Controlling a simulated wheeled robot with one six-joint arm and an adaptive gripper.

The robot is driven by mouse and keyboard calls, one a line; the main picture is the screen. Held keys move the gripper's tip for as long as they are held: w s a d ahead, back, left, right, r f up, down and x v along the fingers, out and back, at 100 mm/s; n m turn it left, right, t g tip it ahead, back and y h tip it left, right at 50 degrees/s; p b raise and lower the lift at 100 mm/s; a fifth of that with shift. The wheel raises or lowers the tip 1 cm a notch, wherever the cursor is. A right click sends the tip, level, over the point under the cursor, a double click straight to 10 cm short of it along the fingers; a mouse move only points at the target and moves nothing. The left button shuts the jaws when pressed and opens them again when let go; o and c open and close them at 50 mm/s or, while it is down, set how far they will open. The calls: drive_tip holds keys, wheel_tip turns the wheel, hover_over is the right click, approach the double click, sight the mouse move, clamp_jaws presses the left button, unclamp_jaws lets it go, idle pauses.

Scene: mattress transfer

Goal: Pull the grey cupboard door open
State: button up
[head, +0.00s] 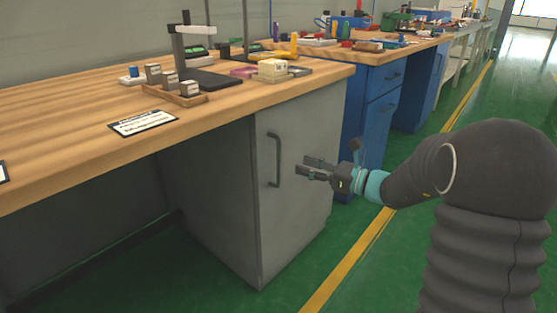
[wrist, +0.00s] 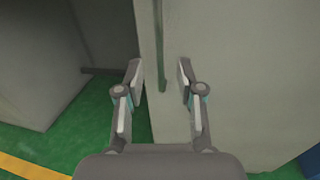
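The grey cupboard door (head: 305,190) is under the right end of the wooden bench and looks shut, flush with the cupboard front. Its dark upright bar handle (head: 275,160) is near the door's left edge. My gripper (head: 304,167) is in front of the door, its fingers pointing at the handle, with a gap between them in the head view. In the wrist view my gripper (wrist: 160,78) is open and empty. The handle (wrist: 160,45) shows between the two fingertips, its lower end about level with them. The pale door (wrist: 230,80) fills the right side.
The wooden benchtop (head: 75,120) overhangs the cupboard and holds a stand and small blocks. Open knee space lies left of the cupboard. A blue drawer unit (head: 380,110) stands behind it to the right. The green floor (head: 345,285) with a yellow line is clear in front.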

hover_over(279, 183)
drive_tip(key=shift+w+a, duration=0.15)
drive_tip(key=shift+w, duration=0.15)
clamp_jaws()
